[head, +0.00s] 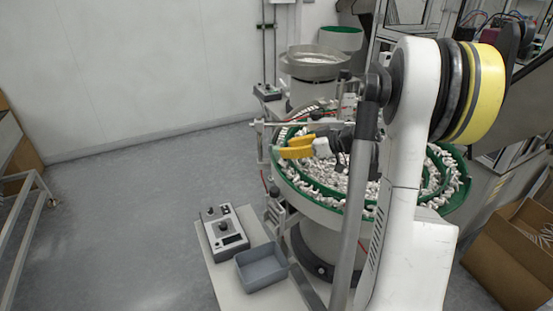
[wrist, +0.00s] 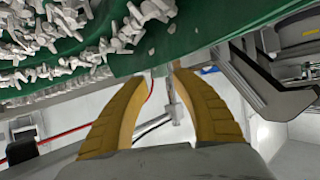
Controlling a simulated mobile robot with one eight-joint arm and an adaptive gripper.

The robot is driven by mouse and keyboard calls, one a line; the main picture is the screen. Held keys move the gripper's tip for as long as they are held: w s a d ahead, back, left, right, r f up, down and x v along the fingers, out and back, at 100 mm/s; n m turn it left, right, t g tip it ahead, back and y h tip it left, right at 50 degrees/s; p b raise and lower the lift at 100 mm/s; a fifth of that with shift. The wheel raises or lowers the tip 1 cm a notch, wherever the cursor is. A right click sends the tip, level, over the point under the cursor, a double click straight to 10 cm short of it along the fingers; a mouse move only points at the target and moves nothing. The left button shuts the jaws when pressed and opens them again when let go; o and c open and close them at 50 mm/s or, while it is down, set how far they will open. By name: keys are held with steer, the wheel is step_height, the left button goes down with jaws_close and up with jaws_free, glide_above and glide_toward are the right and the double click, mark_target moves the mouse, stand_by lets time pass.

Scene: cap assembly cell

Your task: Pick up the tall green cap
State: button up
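I cannot make out a tall green cap in either view. The loose parts (head: 330,172) in the large bowl feeder look white or pale grey. They also show at the upper left of the wrist view (wrist: 62,42). My gripper (head: 284,147) has yellow fingers and is near the left side of that bowl's green rim in the head view. In the wrist view my gripper (wrist: 158,76) has its fingertips apart, with nothing held between them. My arm hides part of the bowl's right side.
A grey bin (head: 252,281) and a control box (head: 232,243) sit on a low table in front of the bowl feeder (head: 325,212). A second metal bowl (head: 314,71) stands behind. Cardboard boxes (head: 510,262) are at the right.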

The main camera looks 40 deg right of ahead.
mark_target(277, 148)
steer(key=b+x, duration=0.1)
steer(key=x, duration=0.4)
steer(key=shift+w+r+b, duration=0.1)
steer(key=shift+r+b, duration=0.1)
steer(key=shift+b, duration=0.1)
steer(key=shift+r, duration=0.1)
steer(key=shift+c, duration=0.4)
steer(key=c, duration=0.4)
steer(key=shift+o, duration=0.2)
steer(key=shift+r, duration=0.1)
